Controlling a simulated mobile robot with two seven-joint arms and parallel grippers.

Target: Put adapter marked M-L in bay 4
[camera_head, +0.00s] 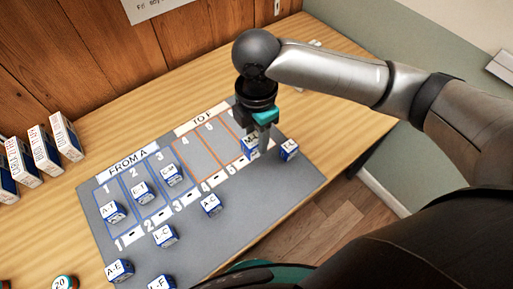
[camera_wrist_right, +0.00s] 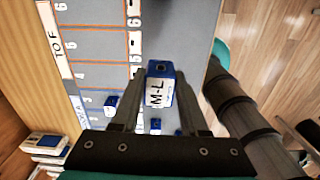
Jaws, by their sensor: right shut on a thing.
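The adapter marked M-L (camera_head: 250,147) is a small blue and white block. My right gripper (camera_head: 262,133) is shut on it, near the front of the right-hand bays on the grey mat (camera_head: 285,186). In the right wrist view the M-L label on the adapter (camera_wrist_right: 160,92) faces the camera, between the two fingers. Bay 4 (camera_head: 191,155) is outlined in orange under the TO F strip and looks empty. The adapter's height over the mat is hard to tell. My left gripper is not in view.
Similar blocks sit in bay 1 (camera_head: 111,211), bay 2 (camera_head: 141,192) and bay 3 (camera_head: 172,175). Loose blocks marked A-C (camera_head: 211,205) and L-C (camera_head: 165,236) lie in front. Another block (camera_head: 289,151) is right of my gripper. Boxes (camera_head: 45,150) stand at the left.

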